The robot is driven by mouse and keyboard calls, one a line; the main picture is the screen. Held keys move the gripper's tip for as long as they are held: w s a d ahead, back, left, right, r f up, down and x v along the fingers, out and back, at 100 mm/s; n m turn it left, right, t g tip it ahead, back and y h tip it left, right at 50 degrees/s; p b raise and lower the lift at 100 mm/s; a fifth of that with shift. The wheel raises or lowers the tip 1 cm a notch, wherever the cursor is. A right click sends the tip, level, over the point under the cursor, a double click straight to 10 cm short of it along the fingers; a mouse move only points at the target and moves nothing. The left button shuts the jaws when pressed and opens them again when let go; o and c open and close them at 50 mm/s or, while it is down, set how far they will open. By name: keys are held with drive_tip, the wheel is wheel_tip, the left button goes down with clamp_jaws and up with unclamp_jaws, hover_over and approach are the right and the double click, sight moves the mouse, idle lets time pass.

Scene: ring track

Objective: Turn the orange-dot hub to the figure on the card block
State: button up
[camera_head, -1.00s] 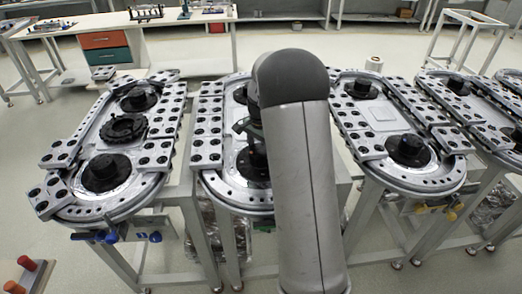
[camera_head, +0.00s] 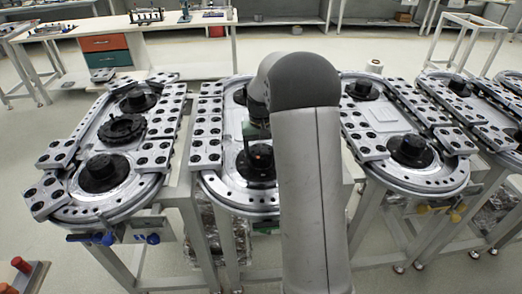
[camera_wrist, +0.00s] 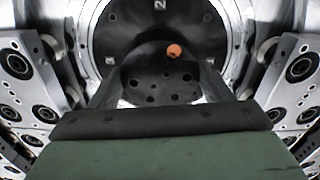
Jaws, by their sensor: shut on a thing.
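The orange-dot hub (camera_head: 258,174) is the near dark hub on the middle track, partly behind my arm. In the wrist view this hub (camera_wrist: 150,72) shows its orange dot at the upper right of its raised round centre. White figures ring it, with a 2 at the top edge and another at the left. My gripper (camera_wrist: 162,82) is shut on the hub's raised centre, one grey finger at each side. Its dark bar and green body fill the bottom of that view. I cannot make out the card block or its figure.
Similar tracks with dark hubs stand at the left (camera_head: 104,172) and right (camera_head: 411,151). Perforated grey plates (camera_head: 206,130) line the track sides. Blue-handled parts (camera_head: 104,238) stick out below the left track. A white bench (camera_head: 180,35) stands behind, with open floor between.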

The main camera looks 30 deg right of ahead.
sight(261, 150)
drive_tip(key=shift+n, duration=2)
drive_tip(key=o, duration=1)
drive_tip(key=shift+r, duration=0.1)
wheel_tip(261, 150, up, 17)
drive_tip(key=shift+r, duration=0.15)
